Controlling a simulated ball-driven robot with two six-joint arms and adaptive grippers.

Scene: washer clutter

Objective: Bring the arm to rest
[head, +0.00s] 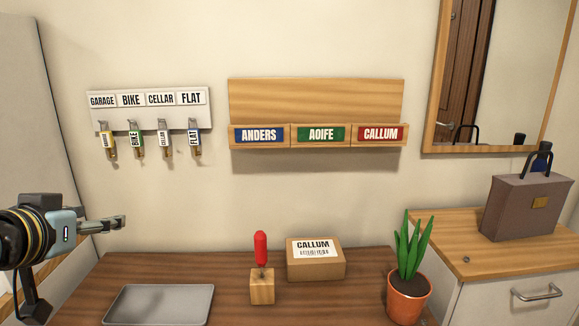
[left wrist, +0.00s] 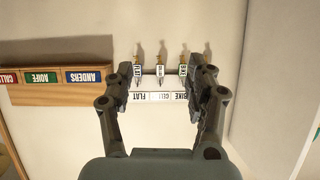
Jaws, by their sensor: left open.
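My left gripper (head: 119,222) is at the left of the head view, in front of the wall and above the left end of the dark wooden table (head: 225,296). Its fingers point right. In the left wrist view, which looks upside down, the two fingers of the gripper (left wrist: 162,66) stand apart with nothing held between them. The key rack (head: 150,122) on the wall lies beyond the fingers, apart from them. My right gripper is in neither view.
Several tagged keys hang from the rack. A wooden name rack (head: 316,98) is on the wall. A grey tray (head: 159,304), a red-handled tool in a wooden block (head: 262,288), a CALLUM box (head: 316,268) and a potted plant (head: 408,300) stand on the table. A bag (head: 525,207) is on the cabinet.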

